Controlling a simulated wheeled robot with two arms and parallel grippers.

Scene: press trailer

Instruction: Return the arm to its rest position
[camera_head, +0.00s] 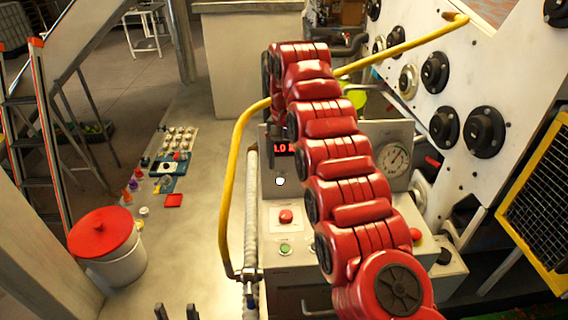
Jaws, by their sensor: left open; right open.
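My red segmented arm (345,190) rises from the bottom right to the top centre, in front of the control box and across the yellow rail. I take it for my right arm. I cannot make out a gripper at its far end. Two dark fingertips of my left gripper (176,311) show at the bottom edge, apart and with nothing between them. The rest of that gripper is below the frame.
The yellow rail (236,170) curves close beside the raised arm. Behind the arm stands a grey control box (275,225) with buttons and a gauge (392,157). A white panel with dark knobs (484,132) is at right. A red-lidded bucket (104,245) stands at left.

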